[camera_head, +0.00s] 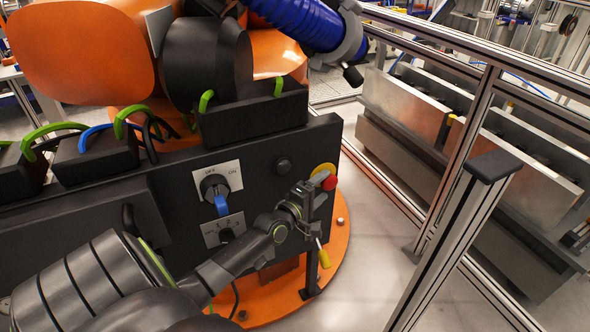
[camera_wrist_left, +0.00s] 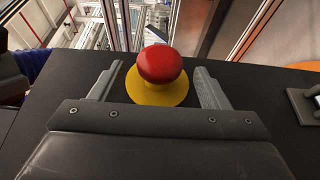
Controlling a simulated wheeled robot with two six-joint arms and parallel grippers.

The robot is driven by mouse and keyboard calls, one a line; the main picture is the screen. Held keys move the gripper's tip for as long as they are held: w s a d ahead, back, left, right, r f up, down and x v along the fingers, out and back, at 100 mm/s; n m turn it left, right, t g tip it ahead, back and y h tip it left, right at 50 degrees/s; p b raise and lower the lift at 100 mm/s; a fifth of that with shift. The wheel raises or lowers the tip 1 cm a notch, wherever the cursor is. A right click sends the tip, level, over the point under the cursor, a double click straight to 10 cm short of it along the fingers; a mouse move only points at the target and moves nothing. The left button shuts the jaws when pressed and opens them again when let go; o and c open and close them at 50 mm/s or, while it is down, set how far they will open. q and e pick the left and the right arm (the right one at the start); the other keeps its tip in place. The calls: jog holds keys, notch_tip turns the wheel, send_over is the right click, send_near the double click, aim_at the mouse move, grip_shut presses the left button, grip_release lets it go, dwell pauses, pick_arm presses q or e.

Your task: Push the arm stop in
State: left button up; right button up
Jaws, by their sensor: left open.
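The arm stop is a red mushroom button (camera_head: 329,183) on a yellow disc (camera_head: 323,170), at the right end of the black panel. My left gripper (camera_head: 318,186) is right in front of it, low and to the left of it in the head view. In the left wrist view the red button (camera_wrist_left: 160,64) and its yellow disc (camera_wrist_left: 158,96) show between the two fingers of my left gripper (camera_wrist_left: 157,82). The fingers are apart and hold nothing. I cannot tell whether anything touches the button. My right gripper is not in view.
A metal fence post (camera_head: 455,230) stands to the right, with clear floor (camera_head: 368,245) between.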

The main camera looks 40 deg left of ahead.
pick_arm(q)
jog(key=s, duration=1.2)
jog(key=shift+p, duration=0.4)
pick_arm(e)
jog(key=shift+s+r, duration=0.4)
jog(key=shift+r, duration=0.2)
